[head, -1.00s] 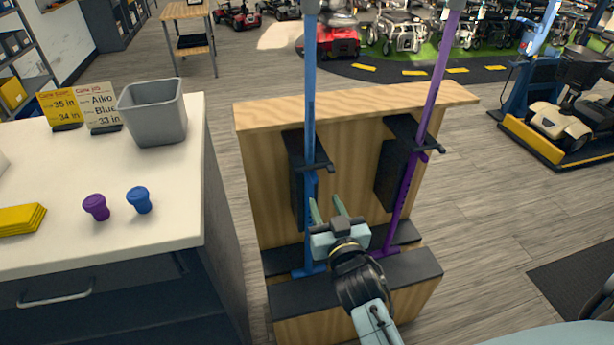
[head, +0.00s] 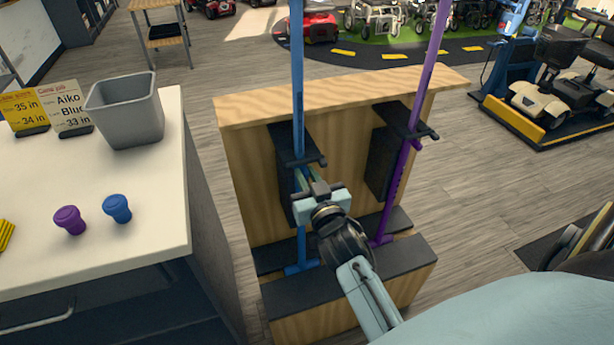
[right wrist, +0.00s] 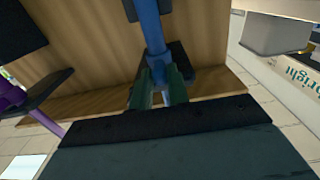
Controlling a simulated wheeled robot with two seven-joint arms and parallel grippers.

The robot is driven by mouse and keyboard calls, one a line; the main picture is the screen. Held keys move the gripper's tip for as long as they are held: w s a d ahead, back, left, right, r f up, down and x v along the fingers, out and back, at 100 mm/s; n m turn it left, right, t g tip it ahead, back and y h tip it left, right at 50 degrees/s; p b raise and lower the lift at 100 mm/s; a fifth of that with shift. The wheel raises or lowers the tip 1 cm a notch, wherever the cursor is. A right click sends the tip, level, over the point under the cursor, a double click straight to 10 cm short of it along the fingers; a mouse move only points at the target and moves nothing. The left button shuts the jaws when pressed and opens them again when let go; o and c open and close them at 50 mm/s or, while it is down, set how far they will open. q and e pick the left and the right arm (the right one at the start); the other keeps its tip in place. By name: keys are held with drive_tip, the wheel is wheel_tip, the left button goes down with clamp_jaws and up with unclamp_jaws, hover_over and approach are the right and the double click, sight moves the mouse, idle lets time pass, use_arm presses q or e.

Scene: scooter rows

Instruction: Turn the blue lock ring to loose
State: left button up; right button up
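The blue pole (head: 298,95) stands upright in the wooden stand, in front of its left black bracket. My right gripper (head: 304,179) reaches it just below the bracket's clip. In the right wrist view, the gripper's two green fingers (right wrist: 160,86) stand apart, one on each side of the blue pole (right wrist: 149,25). Whether they touch it cannot be told. The blue lock ring cannot be made out clearly; the fingers partly cover that stretch of pole. My left gripper is not in view.
The purple pole (head: 408,150) stands to the right in the same wooden stand (head: 340,105). A white counter (head: 120,225) at left holds a grey bin (head: 125,110), a purple knob (head: 69,220), a blue knob (head: 117,208) and two cards. Open floor lies right of the stand.

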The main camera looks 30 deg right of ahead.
sight(322, 167)
clamp_jaws()
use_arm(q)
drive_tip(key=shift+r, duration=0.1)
